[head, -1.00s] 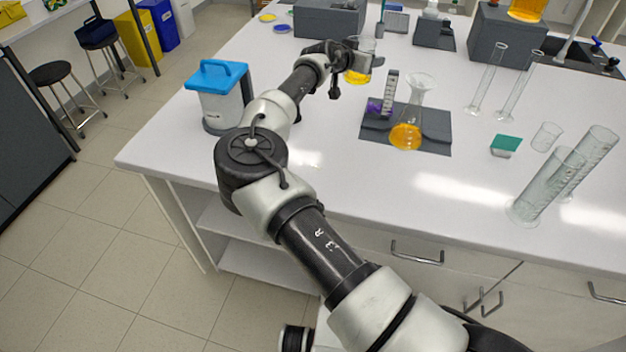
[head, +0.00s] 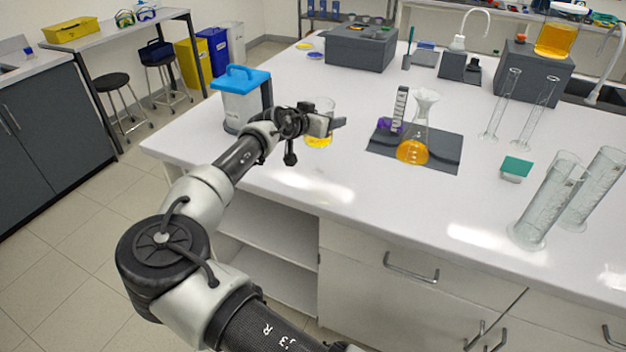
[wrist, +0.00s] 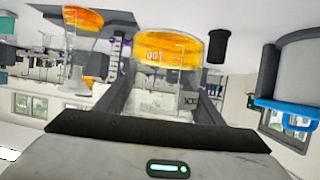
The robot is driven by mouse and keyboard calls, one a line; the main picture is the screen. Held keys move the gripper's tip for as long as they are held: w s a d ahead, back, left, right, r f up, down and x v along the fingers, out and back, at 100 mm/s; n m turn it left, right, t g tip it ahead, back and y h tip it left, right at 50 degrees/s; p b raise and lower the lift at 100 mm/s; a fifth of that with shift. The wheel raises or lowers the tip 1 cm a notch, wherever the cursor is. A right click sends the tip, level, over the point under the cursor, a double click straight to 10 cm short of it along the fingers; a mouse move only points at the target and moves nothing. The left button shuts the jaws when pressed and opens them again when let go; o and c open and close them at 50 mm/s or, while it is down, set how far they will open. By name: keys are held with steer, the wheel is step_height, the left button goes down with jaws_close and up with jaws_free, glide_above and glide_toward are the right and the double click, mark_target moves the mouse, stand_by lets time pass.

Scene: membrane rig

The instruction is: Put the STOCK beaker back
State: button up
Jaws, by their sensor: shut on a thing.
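The STOCK beaker (head: 319,138) is a clear glass beaker with yellow-orange liquid. My gripper (head: 328,122) is shut around its side, near the front left of the bench. The wrist view is upside down. There the beaker (wrist: 165,72) sits between the two fingers, with the letters "OCK" partly readable on it. The liquid looks level. I cannot tell whether the beaker's base touches the bench or hangs just above it.
A blue-lidded container (head: 243,100) stands just left of my gripper. To the right, a dark mat (head: 440,160) bears a flask (head: 415,135) of orange liquid. Large cylinders (head: 548,205) stand at the front right. The bench's front middle is clear.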

steer(key=shift+s+a+f, duration=0.15)
steer(key=shift+s+f, duration=0.05)
steer(key=shift+f, duration=0.2)
step_height(320, 180, down, 9)
steer(key=shift+f, duration=0.15)
steer(key=shift+f, duration=0.15)
steer(key=o, duration=1.3)
steer(key=shift+r, duration=0.3)
steer(key=v, duration=1.2)
steer(key=shift+b, duration=0.3)
